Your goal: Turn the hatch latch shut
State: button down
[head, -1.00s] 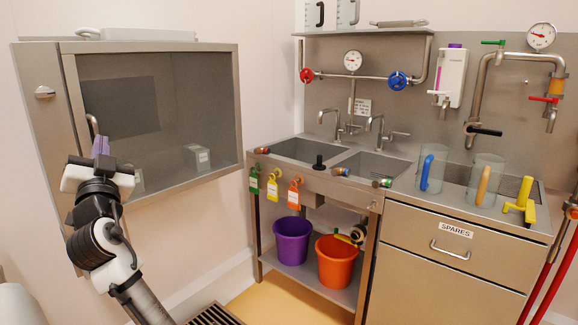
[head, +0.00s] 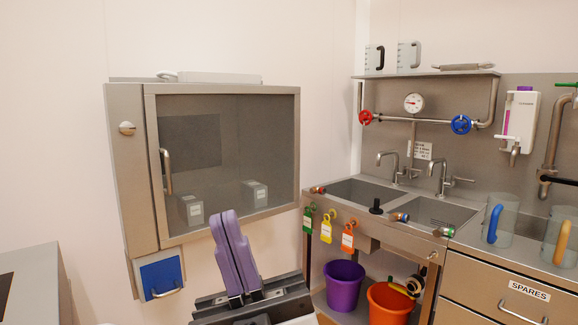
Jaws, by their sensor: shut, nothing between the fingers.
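A wall cabinet with a grey framed glass door (head: 225,90) hangs at the left in the head view; the door looks closed. A vertical bar handle (head: 167,172) is on the door's left side. A small pale knob (head: 127,128), which looks like a latch, sits on the panel left of the door; its exact turn is hard to read. Below that panel is a small blue flap (head: 161,277) with a bar handle. My gripper (head: 230,216), with purple fingers, is shut and empty. It shows in front of and below the cabinet, apart from the knob.
A grey worktop (head: 28,262) stands at the lower left. The sink unit (head: 380,212) with hanging tags, a purple bucket (head: 343,284) and an orange bucket (head: 390,302) is at the right. Two small boxes are inside the cabinet. Bare wall lies left of the cabinet.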

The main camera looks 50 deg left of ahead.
aim_at(125, 128)
jog(key=u, duration=1.9)
